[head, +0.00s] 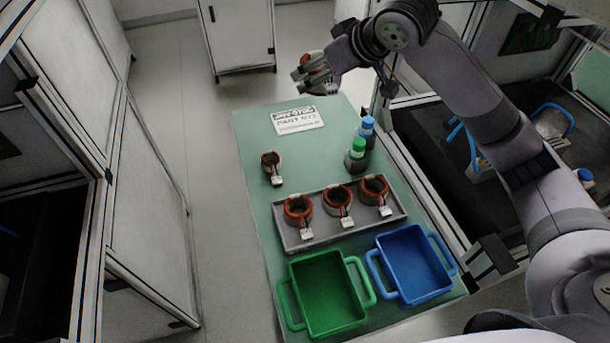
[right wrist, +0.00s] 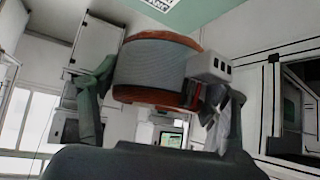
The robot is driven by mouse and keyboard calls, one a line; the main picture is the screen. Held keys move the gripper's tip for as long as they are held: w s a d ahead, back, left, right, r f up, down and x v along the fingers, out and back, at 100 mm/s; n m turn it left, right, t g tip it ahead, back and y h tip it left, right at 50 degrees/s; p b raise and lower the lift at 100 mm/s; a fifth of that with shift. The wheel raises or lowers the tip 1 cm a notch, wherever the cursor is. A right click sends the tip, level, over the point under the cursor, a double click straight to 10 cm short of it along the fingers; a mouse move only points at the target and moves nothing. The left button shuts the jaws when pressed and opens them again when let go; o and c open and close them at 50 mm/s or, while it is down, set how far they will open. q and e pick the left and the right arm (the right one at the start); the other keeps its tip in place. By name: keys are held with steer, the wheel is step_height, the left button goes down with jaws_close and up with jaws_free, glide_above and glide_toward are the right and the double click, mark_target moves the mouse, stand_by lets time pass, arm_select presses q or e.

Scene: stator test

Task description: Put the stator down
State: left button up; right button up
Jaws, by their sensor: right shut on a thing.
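My right gripper (head: 308,75) is shut on a stator (head: 315,68) and holds it in the air past the far end of the green table. In the right wrist view the held stator (right wrist: 155,68) sits between the two fingers (right wrist: 162,92), with a grey body, red-brown rims and a white connector (right wrist: 209,68) at its right. Another stator (head: 270,160) stands on the table by its left edge. Three more stators (head: 298,209) (head: 337,199) (head: 374,189) stand in a grey tray (head: 330,236). My left gripper is not in view.
A sign (head: 298,120) lies at the far part of the green table (head: 240,135). Bottles with green and blue caps (head: 357,150) stand at its right edge. A green bin (head: 292,271) and a blue bin (head: 407,228) are at the near end. The table middle is clear.

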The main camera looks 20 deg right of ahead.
steer(key=a, duration=0.1)
glide_above(302, 147)
steer(key=s+d, duration=0.1)
steer(key=s, duration=0.2)
steer(key=f, duration=1.4)
steer(key=shift+d+f, duration=0.2)
steer(key=shift+f, duration=2.7)
steer(key=shift+f, duration=0.1)
steer(key=o, duration=1.9)
steer(key=shift+s+f, duration=0.1)
steer(key=shift+f, duration=0.05)
steer(key=shift+o, duration=0.2)
steer(key=shift+r, duration=0.2)
steer(key=v, duration=1.2)
